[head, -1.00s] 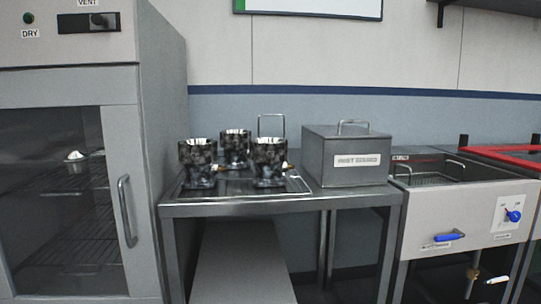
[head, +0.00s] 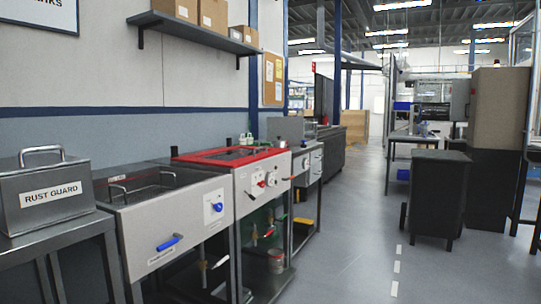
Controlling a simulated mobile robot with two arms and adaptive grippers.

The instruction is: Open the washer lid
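Neither of my grippers is in view. No washer is clearly labelled. Along the left wall stands a steel tank unit (head: 178,226) with an open top, wire handles inside, a blue lever and a blue knob on its front. Beside it is a red-rimmed unit (head: 262,186) with red knobs. Past that is a smaller grey unit (head: 308,163) with a grey box-like top (head: 285,128) that looks closed. I cannot tell which of these is the washer.
A steel table (head: 60,234) at the left front bears a lidded RUST GUARD box (head: 50,198). A shelf (head: 190,34) with cartons is above. A dark cabinet (head: 438,195) stands at the right. The floor aisle (head: 350,240) between is clear.

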